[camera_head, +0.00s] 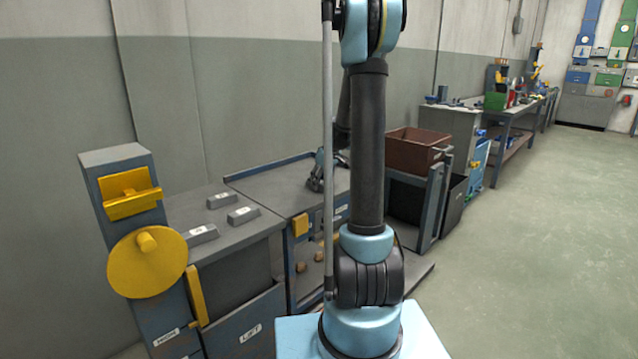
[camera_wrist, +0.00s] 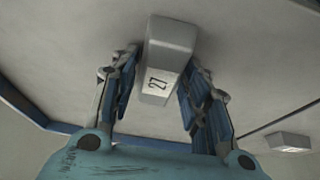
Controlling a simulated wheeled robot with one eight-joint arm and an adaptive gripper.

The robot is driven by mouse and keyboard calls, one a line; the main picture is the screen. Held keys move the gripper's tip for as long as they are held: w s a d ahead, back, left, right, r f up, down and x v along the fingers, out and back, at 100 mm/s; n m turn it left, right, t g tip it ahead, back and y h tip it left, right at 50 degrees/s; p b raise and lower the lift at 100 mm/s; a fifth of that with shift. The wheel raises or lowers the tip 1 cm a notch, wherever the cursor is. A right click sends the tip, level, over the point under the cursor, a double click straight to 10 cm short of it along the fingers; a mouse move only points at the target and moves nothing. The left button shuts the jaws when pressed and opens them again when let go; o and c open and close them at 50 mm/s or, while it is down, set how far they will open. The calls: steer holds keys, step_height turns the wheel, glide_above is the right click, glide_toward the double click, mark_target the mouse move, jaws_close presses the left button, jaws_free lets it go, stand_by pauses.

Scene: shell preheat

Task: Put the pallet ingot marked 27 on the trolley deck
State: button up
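The ingot marked 27 (camera_wrist: 168,48) is a grey tapered bar between my gripper's blue fingers in the wrist view, its number facing the camera. In the head view my gripper (camera_head: 318,180) is low over the blue-rimmed trolley deck (camera_head: 268,185), partly hidden by my arm. The ingot cannot be made out there.
Several ingots, including one (camera_head: 243,215), lie on the grey lift top (camera_head: 225,235) left of the deck. One ingot (camera_wrist: 288,141) also shows at the wrist view's lower right. A yellow-wheeled post (camera_head: 120,190) stands left. A brown bin (camera_head: 415,147) stands right of the deck.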

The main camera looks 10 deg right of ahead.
steer(key=shift+o, duration=0.3)
steer(key=shift+r, duration=0.15)
steer(key=v, duration=1.1)
steer(key=s+a+r+m, duration=0.1)
steer(key=s+a, duration=0.1)
steer(key=s, duration=0.8)
steer(key=s+f+m+h, duration=0.1)
steer(key=s+f, duration=0.3)
steer(key=s, duration=0.6)
steer(key=s+f+m+g, duration=0.1)
steer(key=s+f+m, duration=0.2)
steer(key=s, duration=0.7)
steer(key=s+a+f+m+h, duration=0.1)
steer(key=s+f, duration=0.4)
steer(key=s, duration=0.5)
steer(key=shift+f+m+h, duration=0.3)
steer(key=shift+m, duration=0.2)
